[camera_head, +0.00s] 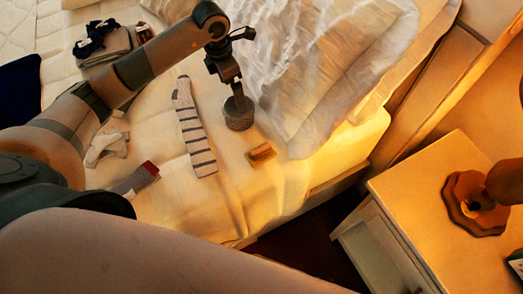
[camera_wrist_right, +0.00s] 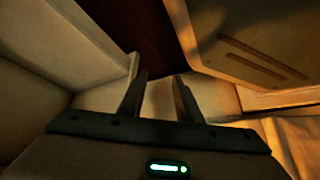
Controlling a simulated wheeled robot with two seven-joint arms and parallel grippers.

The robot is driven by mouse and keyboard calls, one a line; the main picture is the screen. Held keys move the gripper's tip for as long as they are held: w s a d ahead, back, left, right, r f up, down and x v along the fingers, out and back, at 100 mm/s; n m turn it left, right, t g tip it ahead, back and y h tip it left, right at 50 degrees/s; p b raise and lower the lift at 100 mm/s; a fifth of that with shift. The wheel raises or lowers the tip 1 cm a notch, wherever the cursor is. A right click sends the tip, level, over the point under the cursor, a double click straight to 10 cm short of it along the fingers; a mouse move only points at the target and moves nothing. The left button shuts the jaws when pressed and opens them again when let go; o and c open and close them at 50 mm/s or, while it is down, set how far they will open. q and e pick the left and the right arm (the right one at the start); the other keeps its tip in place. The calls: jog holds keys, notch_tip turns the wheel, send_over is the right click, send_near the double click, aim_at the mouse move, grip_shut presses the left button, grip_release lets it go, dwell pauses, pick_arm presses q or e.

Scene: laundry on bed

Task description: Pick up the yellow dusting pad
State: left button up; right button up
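A small yellow-brown block (camera_head: 260,154), which looks like the dusting pad, lies on the bed near its right edge. An arm of mine comes in from the left and bends down over the bed. Its dark end (camera_head: 236,100) is above and left of the pad, apart from it in the picture. A round grey piece is at its bottom, and its finger opening is unclear. In the right wrist view my right gripper (camera_wrist_right: 160,92) has its two fingers apart with nothing between them. The pad does not show in that view.
A striped sock (camera_head: 194,130) lies left of the pad, with a red-and-grey sock (camera_head: 136,180) further left. A pillow (camera_head: 335,70) is above. A nightstand (camera_head: 410,190) with a brown-based object stands right, across a dark floor gap (camera_head: 312,240).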

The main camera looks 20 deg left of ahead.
pick_arm(q)
jog(key=shift+c, duration=1)
jog(key=shift+s+d+r+m, duration=0.1)
jog(key=shift+d+r+m, duration=0.1)
jog(key=shift+d+m, duration=0.1)
jog(key=s+d+r+m+g+y+p, duration=0.1)
jog(key=s+d+r+m+p, duration=0.2)
jog(key=s+d+m, duration=0.6)
jog(key=d+r+m, duration=0.2)
jog(key=m, duration=0.5)
jog(key=shift+s+d, duration=0.35)
jog(key=shift+s, duration=0.05)
pick_arm(e)
jog(key=s+d+f+g, duration=0.1)
jog(key=s+d, duration=0.1)
jog(key=s, duration=0.3)
jog(key=s+d+f+g+h, duration=0.1)
jog(key=s+d+g, duration=0.1)
jog(key=s, duration=0.4)
jog(key=shift+d+f, duration=0.3)
pick_arm(q)
jog(key=shift+f, duration=0.15)
